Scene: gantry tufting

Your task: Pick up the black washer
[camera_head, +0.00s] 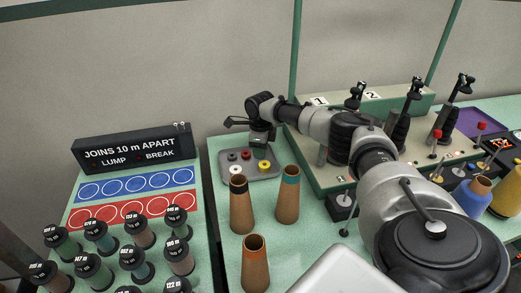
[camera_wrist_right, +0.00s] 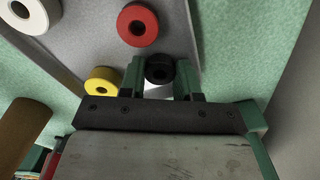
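The black washer (camera_wrist_right: 159,69) shows in the right wrist view, between the two green fingers of my right gripper (camera_wrist_right: 161,78). The fingers stand close on both sides of it. I cannot tell whether they touch it or leave a small gap. In the head view my right gripper (camera_head: 258,142) reaches down over the back right part of the grey tray (camera_head: 268,178); the black washer is hidden there. My left gripper is not in view.
A red washer (camera_wrist_right: 137,26), a yellow washer (camera_wrist_right: 103,86) and a white washer (camera_wrist_right: 26,15) lie near the black one. Brown cones (camera_head: 242,207) stand in front of the tray. A green machine bed with levers (camera_head: 411,105) is to the right. Several labelled spools (camera_head: 140,231) stand at left.

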